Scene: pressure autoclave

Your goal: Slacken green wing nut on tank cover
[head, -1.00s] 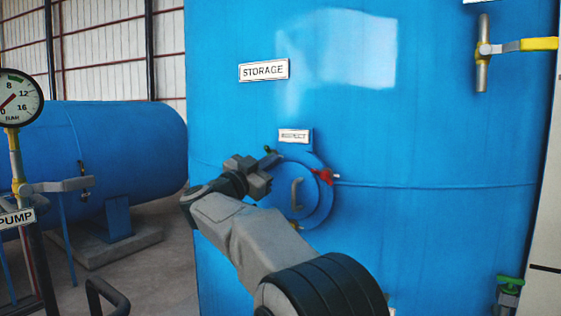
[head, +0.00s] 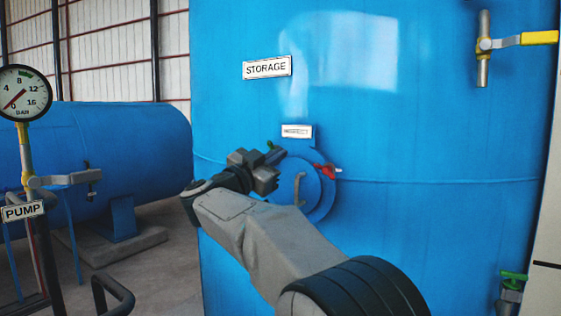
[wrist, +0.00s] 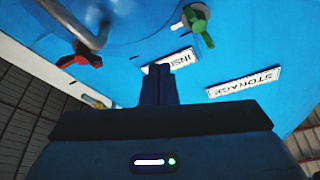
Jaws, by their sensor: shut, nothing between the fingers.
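The tank cover (head: 316,196) is a round blue hatch with a grey handle on the big blue tank. The green wing nut (head: 270,145) is at the cover's upper left edge, partly hidden behind my gripper (head: 272,176). In the wrist view the green wing nut (wrist: 198,25) is at the top, right of the handle and beyond my fingers. My gripper (wrist: 157,70) is shut with nothing in it. Its fingers overlap the edge of the INSPECT sign in that view and look apart from the nut. I cannot tell the distance to the cover.
A red wing nut (head: 326,171) sits on the cover's right side. The cover handle (wrist: 88,30) sticks out between the nuts. An INSPECT sign (head: 297,131) and a STORAGE sign (head: 267,67) are above. A pump gauge (head: 22,92) stands left, a yellow-handled valve (head: 538,38) upper right.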

